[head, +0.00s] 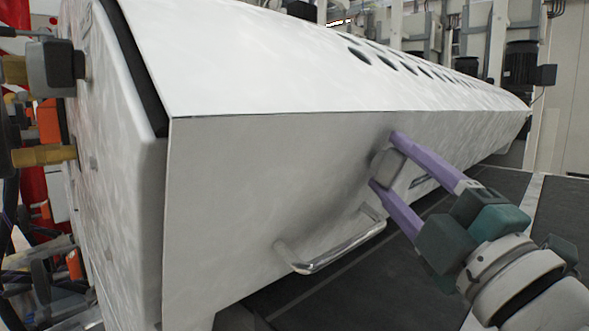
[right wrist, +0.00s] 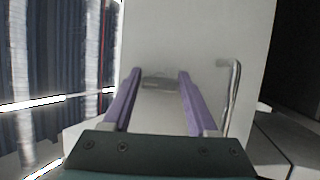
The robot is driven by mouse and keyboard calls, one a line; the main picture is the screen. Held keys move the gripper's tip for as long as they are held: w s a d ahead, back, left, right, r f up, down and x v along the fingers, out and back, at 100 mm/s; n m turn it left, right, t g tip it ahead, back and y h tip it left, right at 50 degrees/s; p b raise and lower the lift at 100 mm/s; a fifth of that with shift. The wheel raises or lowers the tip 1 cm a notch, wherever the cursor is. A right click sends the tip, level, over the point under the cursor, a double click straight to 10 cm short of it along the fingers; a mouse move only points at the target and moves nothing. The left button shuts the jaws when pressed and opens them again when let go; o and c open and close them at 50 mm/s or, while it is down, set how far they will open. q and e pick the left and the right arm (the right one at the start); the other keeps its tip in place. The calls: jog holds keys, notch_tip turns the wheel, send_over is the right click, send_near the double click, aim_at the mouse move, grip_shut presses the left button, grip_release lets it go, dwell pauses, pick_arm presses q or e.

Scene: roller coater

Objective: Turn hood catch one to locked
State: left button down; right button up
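The white machine hood (head: 265,190) fills the middle of the head view. A small grey catch (head: 387,162) sits on its front face, right of and above a metal handle. It also shows in the right wrist view (right wrist: 160,83), between the fingertips. My right gripper (head: 386,161) has its purple fingers one on each side of the catch. The fingers are apart and their tips are at or very near the catch's sides; I cannot tell whether they touch it. The fingers partly hide the catch, so its setting is unclear. My left gripper is not in view.
The bent metal handle (head: 332,248) sticks out from the hood face below and left of the right gripper. Brass-coloured fittings (head: 44,155) and cables crowd the left edge. Dark floor (head: 340,295) lies open below the hood.

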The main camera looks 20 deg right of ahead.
jog(key=o, duration=0.3)
jog(key=b+v, duration=0.3)
jog(key=v, duration=0.7)
dwell(0.4)
